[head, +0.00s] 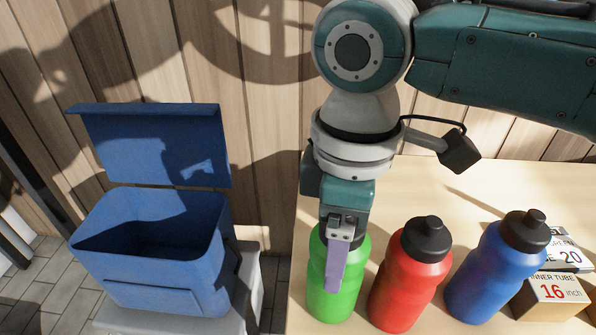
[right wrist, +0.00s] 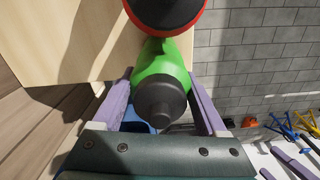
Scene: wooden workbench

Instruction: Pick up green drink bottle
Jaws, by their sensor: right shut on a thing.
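The green drink bottle (head: 320,282) stands upright near the left edge of the wooden workbench, its top partly hidden behind my right gripper in the head view. My right gripper (head: 337,272) reaches down over it from above. In the right wrist view the two purple fingers of my gripper (right wrist: 160,82) lie on either side of the green bottle (right wrist: 160,66), shut on its body, with its dark cap towards the camera. I cannot tell any gap between the bottle and the bench. My left gripper is in neither view.
A red bottle (head: 405,285) stands close to the right of the green one, and a blue bottle (head: 490,272) beyond it. Small boxes (head: 552,297) sit at the far right. An open blue bin (head: 150,275) with its lid raised stands left of the bench (head: 470,195).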

